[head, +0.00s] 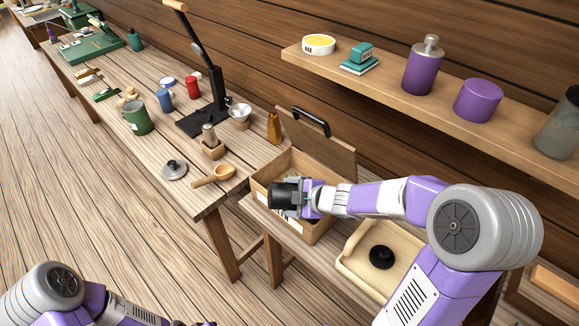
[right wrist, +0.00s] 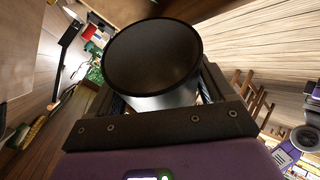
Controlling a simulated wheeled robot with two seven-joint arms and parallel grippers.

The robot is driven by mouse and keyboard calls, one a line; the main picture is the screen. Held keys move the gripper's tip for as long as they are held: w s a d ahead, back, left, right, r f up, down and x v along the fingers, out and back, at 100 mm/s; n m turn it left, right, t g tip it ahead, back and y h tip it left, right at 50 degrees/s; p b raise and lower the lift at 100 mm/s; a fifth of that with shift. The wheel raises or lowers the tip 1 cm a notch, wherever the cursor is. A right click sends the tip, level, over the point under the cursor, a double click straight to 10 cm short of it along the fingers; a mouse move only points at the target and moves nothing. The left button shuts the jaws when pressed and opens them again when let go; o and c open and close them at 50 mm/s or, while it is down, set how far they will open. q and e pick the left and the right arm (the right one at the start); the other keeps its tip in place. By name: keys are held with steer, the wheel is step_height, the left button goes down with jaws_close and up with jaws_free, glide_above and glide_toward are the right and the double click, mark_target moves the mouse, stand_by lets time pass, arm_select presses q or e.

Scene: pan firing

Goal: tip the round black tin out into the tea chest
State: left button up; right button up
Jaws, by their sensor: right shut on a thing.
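The round black tin (head: 284,195) is in my right gripper (head: 308,198), which is shut on it. The tin lies tipped on its side over the open tea chest (head: 317,232), a wooden box with its lid (head: 325,150) raised at the back. In the right wrist view one dark round end of the tin (right wrist: 150,57) fills the upper middle; I cannot tell what is inside. The tin and gripper hide much of the chest's inside. My left arm shows at the lower left of the head view, with its gripper cut off at the bottom edge.
A pale tray (head: 352,243) with a black knobbed lid (head: 381,257) stands right of the chest. A wooden scoop (head: 214,176), green mug (head: 137,117) and amber bottle (head: 274,128) stand on the left bench. A shelf (head: 400,85) with purple tins runs above.

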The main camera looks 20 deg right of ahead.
steer(key=shift+s+d+r+m+h+b, duration=0.2)
steer(key=shift+s+d+m+h+b, duration=0.15)
steer(key=shift+d+m+h+b, duration=0.2)
steer(key=shift+s+d+r+m+h+b, duration=0.2)
steer(key=shift+s+d+m+h+b, duration=0.1)
steer(key=shift+d+m+h+b, duration=0.25)
steer(key=shift+s+d+r+h, duration=0.1)
steer(key=shift+s+d+h, duration=0.15)
steer(key=shift+d+h, duration=0.1)
steer(key=shift+a+r, duration=0.1)
steer(key=shift+s, duration=0.1)
steer(key=shift+s+d+m+h+b, duration=0.2)
steer(key=shift+m+h+b, duration=0.1)
steer(key=shift+b, duration=0.1)
